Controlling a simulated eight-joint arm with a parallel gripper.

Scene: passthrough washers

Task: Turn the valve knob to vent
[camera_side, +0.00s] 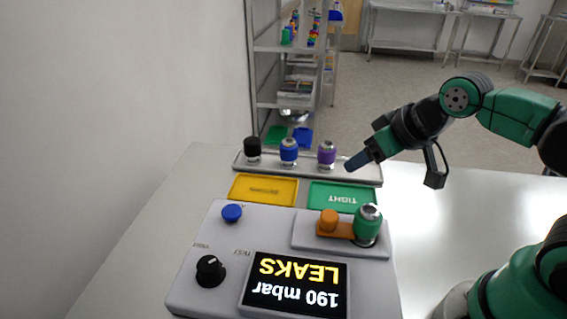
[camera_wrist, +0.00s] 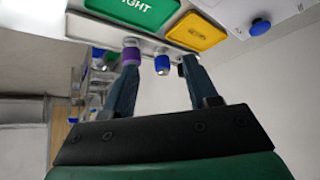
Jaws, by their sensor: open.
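The black valve knob (camera_side: 210,269) sits on the front left of the grey test device (camera_side: 195,292), in the side view, with small labels near it that include VENT. A pale mark shows on the knob, but I cannot tell which label it points to. My gripper (camera_side: 357,161) is well away from the knob, above the back right, near the purple fitting (camera_side: 326,154). In the wrist view my gripper (camera_wrist: 158,72) is open and empty, with its two fingers apart. The knob is out of the wrist view.
The display (camera_side: 296,284) reads 190 mbar LEAKS. A green fitting (camera_side: 368,222) stands by an orange clamp (camera_side: 330,221); a blue button (camera_side: 232,212) is at left. Yellow (camera_side: 263,202) and green (camera_side: 317,207) trays lie behind, then black (camera_side: 252,148) and blue (camera_side: 289,151) fittings on a rack.

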